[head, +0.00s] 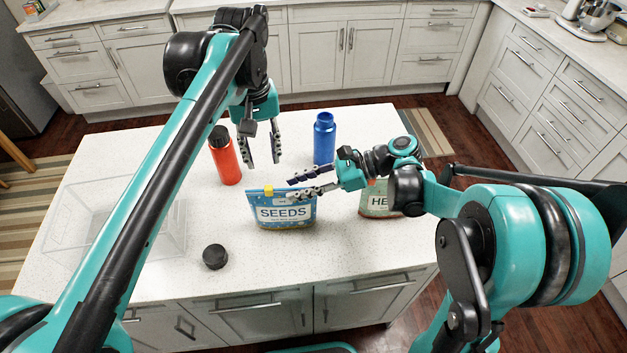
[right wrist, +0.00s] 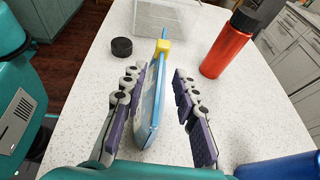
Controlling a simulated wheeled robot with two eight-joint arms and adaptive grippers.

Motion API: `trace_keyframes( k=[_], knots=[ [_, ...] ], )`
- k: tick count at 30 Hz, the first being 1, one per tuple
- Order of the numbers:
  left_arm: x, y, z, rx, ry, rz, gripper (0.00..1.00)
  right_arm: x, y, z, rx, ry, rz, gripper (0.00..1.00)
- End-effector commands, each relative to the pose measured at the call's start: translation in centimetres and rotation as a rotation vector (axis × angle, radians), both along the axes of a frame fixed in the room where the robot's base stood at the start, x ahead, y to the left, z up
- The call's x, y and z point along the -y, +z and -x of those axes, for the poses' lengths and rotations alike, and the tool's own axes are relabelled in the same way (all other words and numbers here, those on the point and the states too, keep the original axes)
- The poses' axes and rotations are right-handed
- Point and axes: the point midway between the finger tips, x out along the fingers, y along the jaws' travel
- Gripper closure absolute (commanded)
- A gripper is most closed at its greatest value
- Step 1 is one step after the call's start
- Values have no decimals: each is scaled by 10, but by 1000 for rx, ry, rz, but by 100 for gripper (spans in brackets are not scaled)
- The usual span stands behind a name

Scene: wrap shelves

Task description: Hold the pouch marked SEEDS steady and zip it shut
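The blue SEEDS pouch (head: 285,213) stands upright on the white counter, its yellow zip slider (head: 268,190) near the left part of its top edge. In the right wrist view the pouch (right wrist: 151,100) shows edge-on, with the yellow slider (right wrist: 162,46) at its far end. My right gripper (head: 292,189) is open at the pouch's top right; its fingers (right wrist: 157,76) lie either side of the pouch, the left one very near it, the right one clearly apart. My left gripper (head: 261,160) is open and empty, pointing down above and behind the slider.
A second pouch (head: 378,203), its lettering partly hidden by my right arm, stands to the right. A red bottle (head: 226,160) and a blue bottle (head: 324,138) stand behind. A black lid (head: 215,256) lies front left, near a clear bin (head: 75,225). The counter's front is mostly free.

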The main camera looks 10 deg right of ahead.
Motion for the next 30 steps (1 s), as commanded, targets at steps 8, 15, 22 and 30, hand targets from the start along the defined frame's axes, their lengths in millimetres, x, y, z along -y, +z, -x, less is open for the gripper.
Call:
trace_keyframes(
  k=[8, 15, 22, 30],
  knots=[
    [0, 0, 0, 0, 0, 0, 66, -26, -10, -2, 1, 0, 0, 71],
    [0, 0, 0, 0, 0, 0, 66, -27, -11, -2, 1, 0, 1, 71],
    [0, 0, 0, 0, 0, 0, 66, -27, -11, -2, 1, 0, 1, 100],
    [0, 1, 0, 0, 49, 0, 62, -27, -11, -2, 1, 0, 1, 100]
  ],
)
